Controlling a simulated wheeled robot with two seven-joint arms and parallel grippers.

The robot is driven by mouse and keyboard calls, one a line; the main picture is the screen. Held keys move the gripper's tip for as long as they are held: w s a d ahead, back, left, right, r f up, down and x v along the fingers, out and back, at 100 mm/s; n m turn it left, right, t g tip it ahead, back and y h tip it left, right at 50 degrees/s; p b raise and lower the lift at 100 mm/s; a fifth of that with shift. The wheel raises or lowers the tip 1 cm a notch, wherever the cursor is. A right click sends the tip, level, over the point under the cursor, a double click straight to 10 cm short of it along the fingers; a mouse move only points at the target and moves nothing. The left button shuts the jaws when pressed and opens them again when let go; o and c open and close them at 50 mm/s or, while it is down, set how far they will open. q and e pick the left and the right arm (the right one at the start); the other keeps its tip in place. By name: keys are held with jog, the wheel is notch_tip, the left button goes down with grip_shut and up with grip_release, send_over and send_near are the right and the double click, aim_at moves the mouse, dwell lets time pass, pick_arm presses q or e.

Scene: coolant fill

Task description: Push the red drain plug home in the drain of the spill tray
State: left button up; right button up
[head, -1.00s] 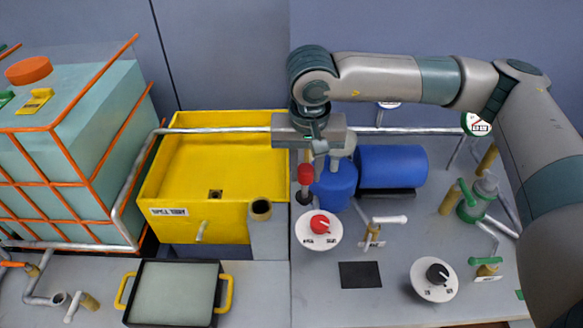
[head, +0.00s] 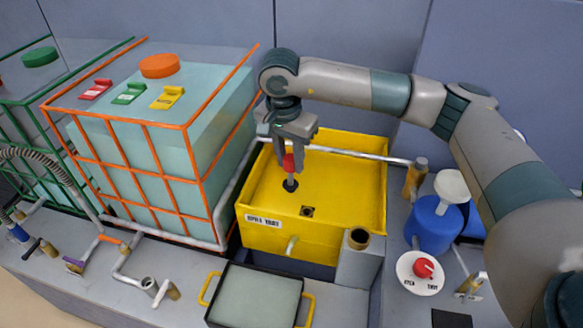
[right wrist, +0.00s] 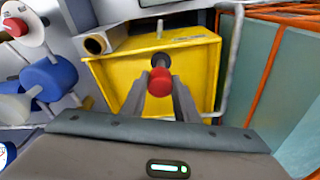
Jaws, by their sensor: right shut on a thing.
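My right gripper (head: 288,162) is shut on the red drain plug (head: 289,163), which points down with a grey stem and a dark lower end. It is held over the yellow spill tray (head: 345,185). My left gripper is out of view.
An orange-framed tank (head: 160,150) stands left of the spill tray. An open brown pipe end (head: 358,238) stands at the tray's front right corner. A blue canister (head: 432,222) is to the right. The tray's interior looks otherwise clear.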

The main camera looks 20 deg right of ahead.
jog(key=w+d+f+m+g+p, duration=0.1)
jog(key=w+d+f+m+p, duration=0.1)
jog(key=f+m, duration=0.5)
jog(key=w+d+f+m+g+p, duration=0.1)
jog(key=w+d+f+m, duration=0.4)
jog(key=m, duration=0.5)
notch_tip(320, 180, down, 3)
jog(key=shift+d+f+m+p, duration=0.1)
jog(key=shift+d+m+p, duration=0.2)
jog(key=shift+d+p, duration=0.5)
jog(key=shift+w+d+b, duration=0.1)
jog(key=shift+d+b, duration=0.1)
jog(key=shift+b, duration=0.15)
jog(key=shift+f+b, duration=2.5)
jog(key=shift+f, duration=0.35)
jog(key=shift+b, duration=0.5)
